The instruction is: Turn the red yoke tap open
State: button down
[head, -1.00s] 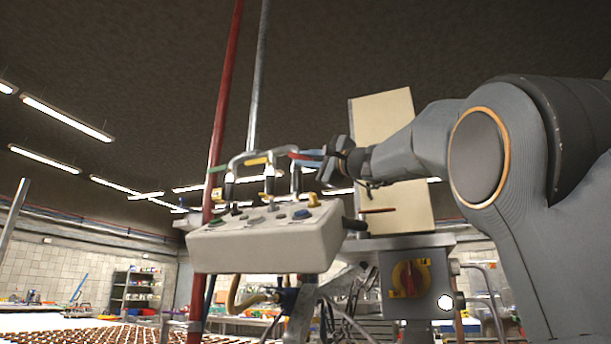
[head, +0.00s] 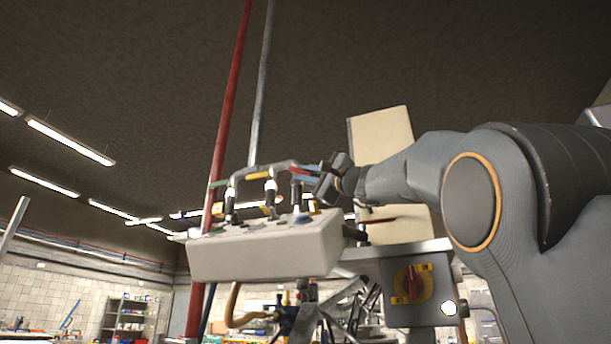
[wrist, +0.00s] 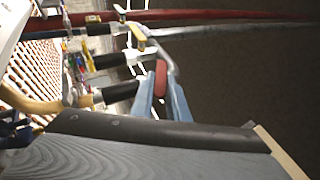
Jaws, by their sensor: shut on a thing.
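The red yoke tap (head: 297,170) is the right-hand one of three taps on a grey pipe manifold above a pale control box. In the wrist view its red handle (wrist: 160,76) lies between the two blue fingers of my gripper (wrist: 161,88). My gripper (head: 306,173) reaches in from the right in the head view and is shut on the handle. In the head view the fingers partly hide the handle. How far the tap is turned I cannot tell.
A yellow tap (head: 257,176) and a green tap (head: 218,184) stand left of the red one. The pale control box (head: 265,253) is just below. A red pipe (head: 229,100) and a grey pipe (head: 262,90) rise behind. A switch box (head: 436,288) is at lower right.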

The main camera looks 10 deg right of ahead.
jog(key=c, duration=1.7)
grip_release()
jog(key=shift+s+d+f, duration=0.15)
jog(key=shift+s, duration=0.05)
jog(key=s+d+b, duration=0.1)
jog(key=s+d, duration=0.1)
jog(key=s, duration=0.1)
jog(key=s+d, duration=0.2)
jog(key=s, duration=0.2)
jog(key=s+d+b, duration=0.1)
jog(key=s+d, duration=0.1)
jog(key=s, duration=0.2)
jog(key=shift+f+b, duration=0.15)
jog(key=shift+b, duration=0.2)
